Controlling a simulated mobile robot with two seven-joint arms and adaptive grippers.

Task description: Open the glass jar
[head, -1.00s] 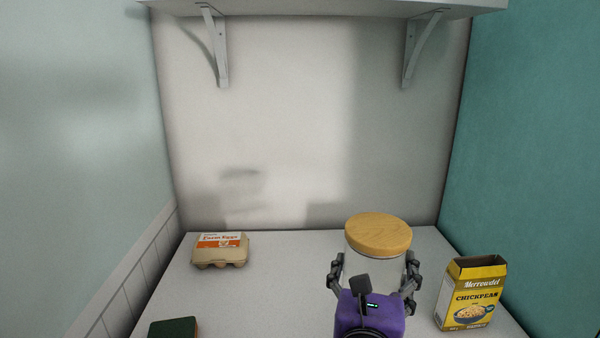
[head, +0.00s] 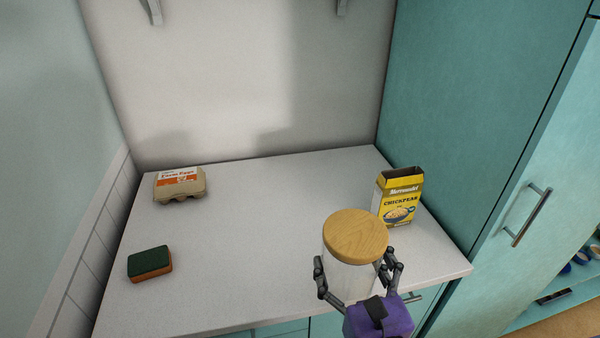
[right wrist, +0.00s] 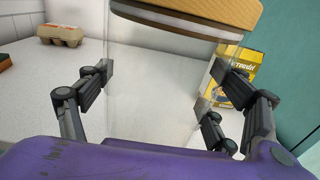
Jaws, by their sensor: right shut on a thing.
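The glass jar (head: 340,277) is clear, looks empty and has a round wooden lid (head: 355,235) on top. It stands upright between the fingers of my right gripper (head: 353,270), which is shut on its glass body. In the head view the jar appears over the counter's front part; its base is partly hidden, and I cannot tell whether it touches the counter. The right wrist view shows the glass (right wrist: 160,85) between the dark fingers, with the lid's edge (right wrist: 205,14) above. The lid sits on the jar's mouth. My left gripper is not in view.
An egg carton (head: 180,184) is at the back left, a green and orange sponge (head: 149,263) at the front left. The white counter (head: 250,225) is clear between. A teal cabinet (head: 470,120) stands right.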

